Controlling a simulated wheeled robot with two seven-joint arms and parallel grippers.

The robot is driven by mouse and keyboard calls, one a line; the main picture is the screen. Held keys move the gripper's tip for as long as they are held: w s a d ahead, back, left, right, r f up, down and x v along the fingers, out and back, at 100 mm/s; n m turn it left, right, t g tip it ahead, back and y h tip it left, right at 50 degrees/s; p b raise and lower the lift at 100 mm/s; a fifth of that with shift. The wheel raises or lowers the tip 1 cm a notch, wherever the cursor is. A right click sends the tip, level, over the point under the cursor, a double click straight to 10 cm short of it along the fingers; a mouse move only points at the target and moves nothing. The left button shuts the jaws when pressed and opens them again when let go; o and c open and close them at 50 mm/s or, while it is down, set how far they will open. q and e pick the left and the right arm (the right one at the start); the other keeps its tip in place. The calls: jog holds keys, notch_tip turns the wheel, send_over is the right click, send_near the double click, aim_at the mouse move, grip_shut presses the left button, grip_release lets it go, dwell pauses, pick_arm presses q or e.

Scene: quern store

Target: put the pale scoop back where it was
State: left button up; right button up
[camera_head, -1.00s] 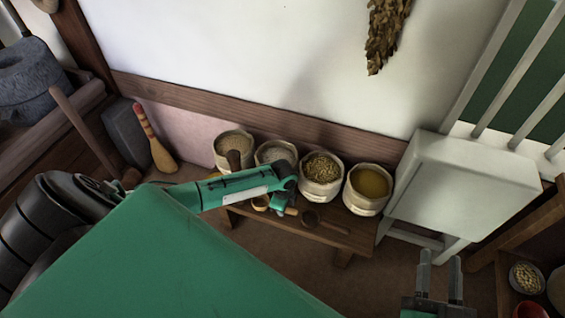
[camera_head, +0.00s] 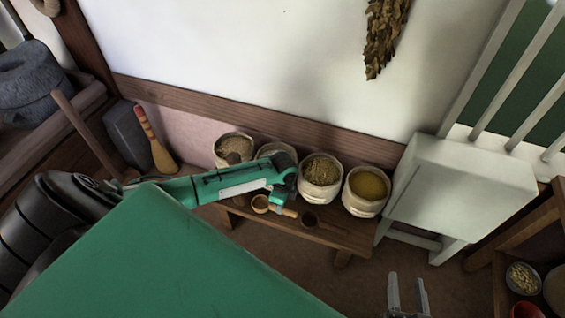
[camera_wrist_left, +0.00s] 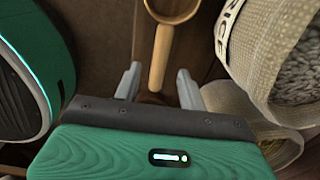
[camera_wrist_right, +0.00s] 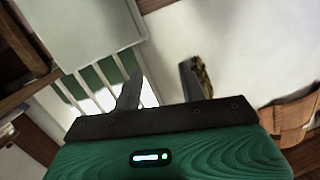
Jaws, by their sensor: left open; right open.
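The pale scoop (camera_head: 261,204) lies on the low wooden bench (camera_head: 345,240), in front of the row of sacks. Its round bowl and light handle also show at the top of the left wrist view (camera_wrist_left: 160,55). My left gripper (camera_wrist_left: 159,70) is open, with its fingers on either side of the handle's line. I cannot tell whether they touch it. In the head view my left wrist hides part of the bench and sacks. A dark scoop (camera_head: 310,219) lies on the bench to the right. My right gripper (camera_head: 406,281) is open and empty, low in the head view.
Open sacks stand along the wall: one at left (camera_head: 234,146), one with greenish contents (camera_head: 321,178), one with yellow contents (camera_head: 367,190). A sack lettered RICE (camera_wrist_left: 265,45) is close right of my left gripper.

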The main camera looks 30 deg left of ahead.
pick_arm(q)
jog(key=shift+r, duration=0.95)
notch_tip(320, 180, up, 5)
jog(key=p, duration=0.2)
jog(key=s+d+n+t+h, duration=0.2)
jog(key=s+d, duration=0.3)
jog(key=d, duration=0.4)
jog(key=s+d+n+t+h, duration=0.25)
jog(key=s+d, duration=0.25)
jog(key=d, duration=0.5)
jog(key=s+r+n+t, duration=0.3)
jog(key=r+n, duration=0.1)
jog(key=r, duration=0.3)
jog(key=s+d+r+n+t, duration=0.1)
jog(key=s+r+n+t, duration=0.2)
jog(key=r, duration=0.5)
jog(key=shift+s+d+r+n+t+h, duration=0.15)
jog(key=shift+s+d+n+t+h, duration=0.2)
jog(key=shift+s+n, duration=0.15)
pick_arm(e)
jog(key=f+g, duration=0.1)
jog(key=s+d+f+g+h, duration=0.1)
jog(key=d+f+g, duration=0.1)
jog(key=shift+s+g, duration=0.3)
